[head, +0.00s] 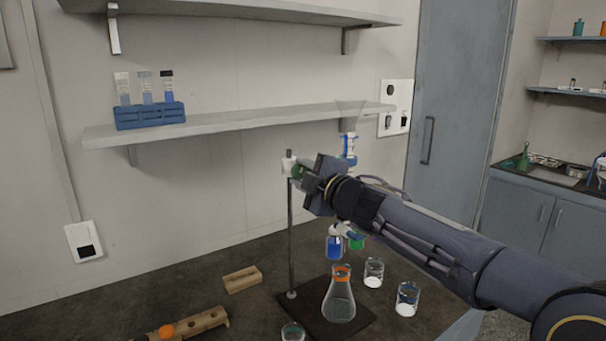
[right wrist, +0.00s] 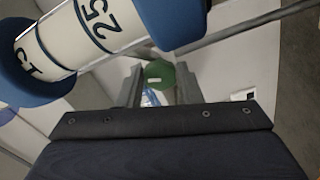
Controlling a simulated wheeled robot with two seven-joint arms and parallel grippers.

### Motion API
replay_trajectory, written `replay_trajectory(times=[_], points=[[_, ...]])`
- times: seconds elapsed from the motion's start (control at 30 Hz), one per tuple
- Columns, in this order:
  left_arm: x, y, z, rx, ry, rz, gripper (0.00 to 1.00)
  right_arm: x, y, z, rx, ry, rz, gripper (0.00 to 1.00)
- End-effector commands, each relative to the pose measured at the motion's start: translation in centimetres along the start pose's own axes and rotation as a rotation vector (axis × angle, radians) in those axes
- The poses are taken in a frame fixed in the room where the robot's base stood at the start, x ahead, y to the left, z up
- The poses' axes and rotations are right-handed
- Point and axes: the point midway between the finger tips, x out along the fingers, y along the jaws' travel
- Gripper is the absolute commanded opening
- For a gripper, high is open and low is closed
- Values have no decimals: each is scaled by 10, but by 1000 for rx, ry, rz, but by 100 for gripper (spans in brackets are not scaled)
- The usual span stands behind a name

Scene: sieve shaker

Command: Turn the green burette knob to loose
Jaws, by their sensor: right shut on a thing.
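The green burette knob (right wrist: 159,74) shows in the right wrist view as a round disc with a pale mark, between the two fingers of my right gripper (right wrist: 160,82). In the head view the green of the knob (head: 298,171) shows at the tip of my right gripper (head: 304,176), near the top of the metal stand rod. The gripper is shut on the knob, and the fingers partly hide it. The burette (head: 349,142), white with blue parts, rises behind my gripper; its numbered barrel (right wrist: 95,25) fills the upper left of the right wrist view. My left gripper is out of view.
The stand rod (head: 290,240) rises from a dark base. A flask with an orange collar (head: 340,298) stands on that base, with glass beakers (head: 407,299) nearby. Wooden blocks (head: 243,279) lie to the left. A wall shelf (head: 240,127) runs close behind my gripper.

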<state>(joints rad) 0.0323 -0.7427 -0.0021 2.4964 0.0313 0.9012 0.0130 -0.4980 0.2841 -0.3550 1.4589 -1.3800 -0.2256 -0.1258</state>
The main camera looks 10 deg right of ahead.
Motion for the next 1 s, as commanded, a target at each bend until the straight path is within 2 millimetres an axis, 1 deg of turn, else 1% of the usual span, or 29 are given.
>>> replay_trajectory(times=[0.2,0.5,0.73,1.0], points=[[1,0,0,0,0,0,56,0,-1,0,-155,0,-1,9],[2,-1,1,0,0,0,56,0,-1,0,-299,0,-1,9],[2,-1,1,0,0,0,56,0,-1,0,-339,0,-1,9],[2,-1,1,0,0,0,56,0,-1,0,-342,0,-2,9]])
